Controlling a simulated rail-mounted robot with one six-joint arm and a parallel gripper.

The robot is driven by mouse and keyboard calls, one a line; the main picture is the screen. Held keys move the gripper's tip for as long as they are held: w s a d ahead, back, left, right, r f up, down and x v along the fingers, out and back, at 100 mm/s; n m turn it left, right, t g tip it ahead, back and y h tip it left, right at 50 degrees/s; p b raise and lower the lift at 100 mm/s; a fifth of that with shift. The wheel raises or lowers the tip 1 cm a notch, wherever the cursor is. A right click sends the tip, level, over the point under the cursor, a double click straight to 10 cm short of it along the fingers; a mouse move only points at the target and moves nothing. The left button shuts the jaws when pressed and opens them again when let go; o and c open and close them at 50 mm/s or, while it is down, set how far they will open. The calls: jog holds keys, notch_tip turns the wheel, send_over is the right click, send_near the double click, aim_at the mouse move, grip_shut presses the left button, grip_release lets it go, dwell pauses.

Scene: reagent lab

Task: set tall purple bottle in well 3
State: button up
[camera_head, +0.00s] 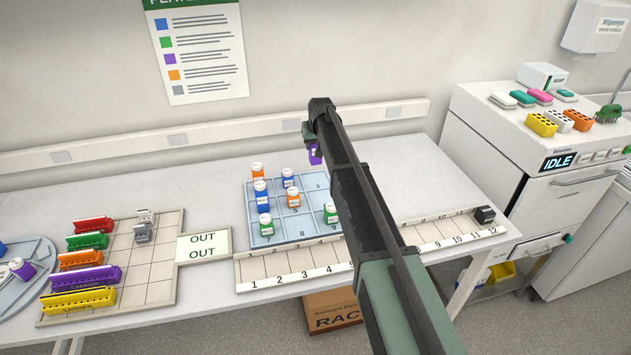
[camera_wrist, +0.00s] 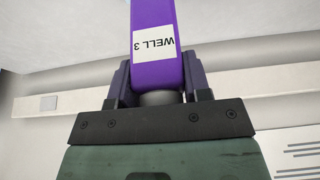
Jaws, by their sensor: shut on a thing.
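My gripper (camera_head: 313,138) is shut on the tall purple bottle (camera_head: 316,156) and holds it in the air above the back right of the blue well tray (camera_head: 283,240). In the wrist view the purple bottle (camera_wrist: 152,75) sits between the fingers of my gripper (camera_wrist: 158,88), and its white label reads "WELL 3", upside down. Well 3 (camera_head: 320,187) is at the tray's back right corner, and its visible part looks empty. My arm hides part of the tray's right side.
Blue, orange and green bottles stand in several other wells, including an orange bottle (camera_head: 293,199). A numbered strip (camera_head: 300,262) lies in front. Coloured carriers (camera_head: 80,280) stand on the left grid. Another purple bottle (camera_head: 23,270) is on the round plate at far left.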

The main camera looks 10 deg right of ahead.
aim_at(316, 163)
notch_tip(316, 163, down, 9)
jog(key=b, duration=0.6)
jog(key=shift+r, duration=0.3)
jog(key=shift+f, duration=0.25)
jog(key=o, duration=0.9)
jog(key=shift+r, duration=0.1)
jog(key=p+v, duration=1.2)
jog(key=v, duration=0.1)
jog(key=s+g, duration=0.1)
jog(key=s, duration=1.3)
jog(key=s+f+g, duration=0.1)
jog(key=s+g, duration=0.1)
jog(key=s, duration=1.2)
jog(key=s+f+g, duration=0.1)
jog(key=s, duration=1.4)
jog(key=shift+a+m+g+b, duration=0.1)
jog(key=shift+m+g+b, duration=0.2)
jog(key=shift+m+b, duration=0.1)
